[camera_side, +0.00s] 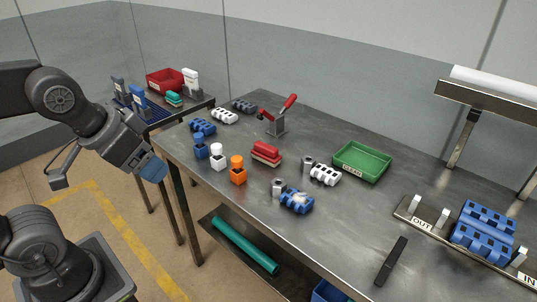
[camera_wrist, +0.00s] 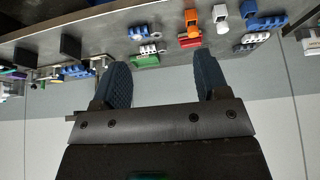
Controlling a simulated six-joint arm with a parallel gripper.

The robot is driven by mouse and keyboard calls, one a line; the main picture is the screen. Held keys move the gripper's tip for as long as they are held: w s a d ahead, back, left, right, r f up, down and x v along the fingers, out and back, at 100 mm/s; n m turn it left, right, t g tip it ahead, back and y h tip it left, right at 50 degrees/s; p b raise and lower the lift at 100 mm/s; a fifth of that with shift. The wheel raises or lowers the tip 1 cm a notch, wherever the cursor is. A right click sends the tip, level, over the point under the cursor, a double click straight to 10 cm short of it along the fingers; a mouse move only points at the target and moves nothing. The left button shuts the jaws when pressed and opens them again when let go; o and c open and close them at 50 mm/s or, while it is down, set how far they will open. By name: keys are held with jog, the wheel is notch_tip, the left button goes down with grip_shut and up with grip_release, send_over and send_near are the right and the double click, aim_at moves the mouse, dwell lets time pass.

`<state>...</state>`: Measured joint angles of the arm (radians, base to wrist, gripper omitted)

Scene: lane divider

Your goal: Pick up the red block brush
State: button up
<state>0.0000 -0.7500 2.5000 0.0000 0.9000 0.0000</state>
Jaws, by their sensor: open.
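The red block brush (camera_side: 266,151) lies on the metal table in the side view, red on top with a pale band low on its side. It shows small at the top of the wrist view (camera_wrist: 190,42), behind the orange bottle. My gripper (camera_side: 153,168) is off the table's left edge in the side view, well apart from the brush. In the wrist view my gripper (camera_wrist: 165,80) has its two blue fingers spread with nothing between them.
Orange (camera_side: 238,170), white (camera_side: 217,156) and blue (camera_side: 200,148) bottles stand left of the brush. A red-handled clamp (camera_side: 280,115) stands behind it. A green tray (camera_side: 361,162), a white block (camera_side: 325,174) and a blue block (camera_side: 296,200) are to the right.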

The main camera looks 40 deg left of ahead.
jog(key=shift+o, duration=0.2)
jog(key=w+a+r+m+g, duration=0.1)
jog(key=w+r+m, duration=0.35)
jog(key=w, duration=0.65)
jog(key=m+g, duration=0.5)
jog(key=m, duration=0.8)
send_over(266, 146)
notch_tip(266, 146, down, 15)
jog(key=shift+n, duration=0.25)
notch_tip(266, 146, down, 14)
jog(key=shift+a+r, duration=0.1)
jog(key=shift+r, duration=0.15)
jog(key=shift+c, duration=0.4)
